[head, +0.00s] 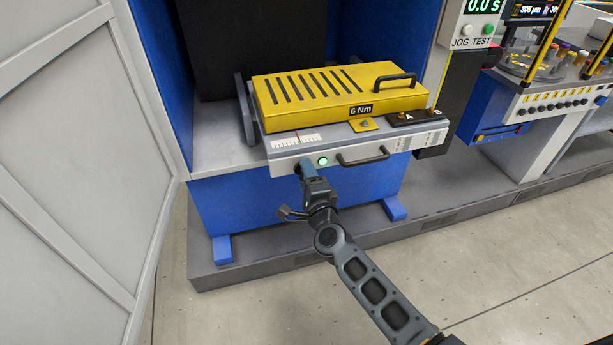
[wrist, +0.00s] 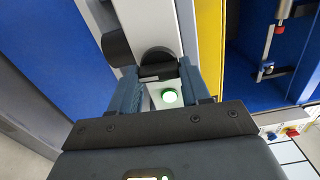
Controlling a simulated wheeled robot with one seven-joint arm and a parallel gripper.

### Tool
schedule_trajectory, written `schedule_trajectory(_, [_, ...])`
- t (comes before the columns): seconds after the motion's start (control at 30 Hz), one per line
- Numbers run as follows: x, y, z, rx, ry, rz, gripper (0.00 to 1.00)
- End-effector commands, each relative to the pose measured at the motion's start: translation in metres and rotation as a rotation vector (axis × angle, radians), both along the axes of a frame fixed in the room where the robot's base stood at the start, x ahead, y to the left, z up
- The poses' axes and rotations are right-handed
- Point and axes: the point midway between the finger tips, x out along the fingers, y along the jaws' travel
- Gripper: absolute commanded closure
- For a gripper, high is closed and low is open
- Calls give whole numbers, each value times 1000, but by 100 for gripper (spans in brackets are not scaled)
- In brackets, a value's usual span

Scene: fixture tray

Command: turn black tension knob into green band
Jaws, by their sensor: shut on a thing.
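The black tension knob (wrist: 158,58) shows in the wrist view between the tips of my gripper (wrist: 158,76), which is shut on it. In the head view my gripper (head: 304,168) meets the left part of the tray's grey front panel and hides the knob. A white scale (head: 297,141) with ticks and a thin red line lies on the tray above. I cannot make out a green band or the knob's pointer.
A yellow slotted cover (head: 335,97) marked 6 Nm sits on the tray, with a black handle (head: 396,80) on top. Another black handle (head: 363,157) is on the front panel, right of my gripper. Open floor lies in front.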

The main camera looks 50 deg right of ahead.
Motion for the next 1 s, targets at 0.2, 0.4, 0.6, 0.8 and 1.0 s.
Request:
schedule_trajectory(0.2, [-1, 0, -2, 16, -7, -1, 84])
schedule_trajectory(0.4, [-1, 0, -2, 15, -6, -1, 84])
schedule_trajectory(0.6, [-1, 0, -1, 14, -7, -1, 43])
schedule_trajectory(0.8, [0, 0, -1, 13, -8, -1, 28])
schedule_trajectory(1.0, [-1, 0, -1, 13, -8, 0, 28])
